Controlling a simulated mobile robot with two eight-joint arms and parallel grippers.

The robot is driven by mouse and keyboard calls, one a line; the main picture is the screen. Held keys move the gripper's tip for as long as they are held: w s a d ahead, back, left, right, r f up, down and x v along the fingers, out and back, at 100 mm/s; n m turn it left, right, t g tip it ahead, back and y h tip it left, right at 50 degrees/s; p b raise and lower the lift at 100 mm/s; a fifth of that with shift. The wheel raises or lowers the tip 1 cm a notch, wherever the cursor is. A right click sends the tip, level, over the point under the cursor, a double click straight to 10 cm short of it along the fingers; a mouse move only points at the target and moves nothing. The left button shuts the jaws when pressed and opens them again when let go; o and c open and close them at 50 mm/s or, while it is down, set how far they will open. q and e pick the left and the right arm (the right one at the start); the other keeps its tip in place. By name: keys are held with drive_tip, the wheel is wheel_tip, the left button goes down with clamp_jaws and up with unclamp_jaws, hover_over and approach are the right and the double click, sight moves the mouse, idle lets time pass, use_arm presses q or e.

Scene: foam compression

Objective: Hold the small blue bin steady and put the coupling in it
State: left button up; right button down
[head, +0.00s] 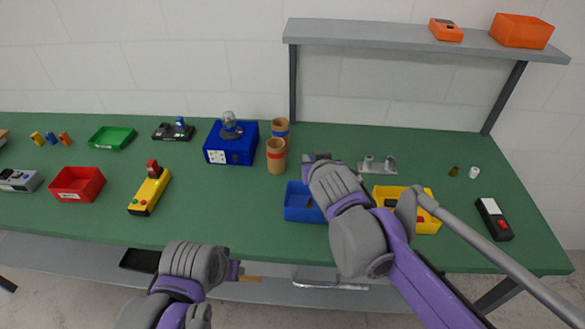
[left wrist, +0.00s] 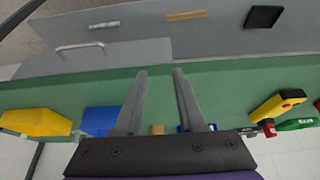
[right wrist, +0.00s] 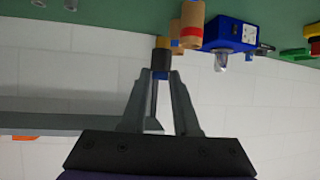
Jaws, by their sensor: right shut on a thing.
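The small blue bin (head: 301,203) sits on the green bench near the middle; my right arm hides its right part. It also shows in the left wrist view (left wrist: 100,121), partly behind a finger. My right gripper (right wrist: 160,78) is shut on a small dark piece (right wrist: 161,60) with blue and yellowish parts, which appears to be the coupling. In the head view the right gripper (head: 316,158) is above and behind the bin, and the held piece is mostly hidden. My left gripper (left wrist: 160,72) is open and empty, in front of the bench edge, left of the bin.
A yellow bin (head: 421,222) stands right of the blue bin. Two brown cylinders (head: 276,158) and a blue box (head: 230,149) stand behind left. A yellow control box (head: 146,198) and red bin (head: 77,184) are further left. A grey shelf (head: 400,36) overhangs the back.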

use_arm(q)
drive_tip(key=w+d+r+g, duration=0.1)
drive_tip(key=w+d+r, duration=0.15)
drive_tip(key=w, duration=0.35)
drive_tip(key=w+d+r, duration=0.1)
drive_tip(key=w+r, duration=0.3)
drive_tip(key=w, duration=0.2)
drive_tip(key=g, duration=0.2)
approach(286, 197)
drive_tip(key=f, duration=0.3)
drive_tip(key=w+f, duration=0.1)
drive_tip(key=f, duration=0.3)
drive_tip(key=w+f, duration=0.1)
drive_tip(key=f, duration=0.2)
drive_tip(key=shift+w+f, duration=0.15)
drive_tip(key=shift+f, duration=0.2)
clamp_jaws()
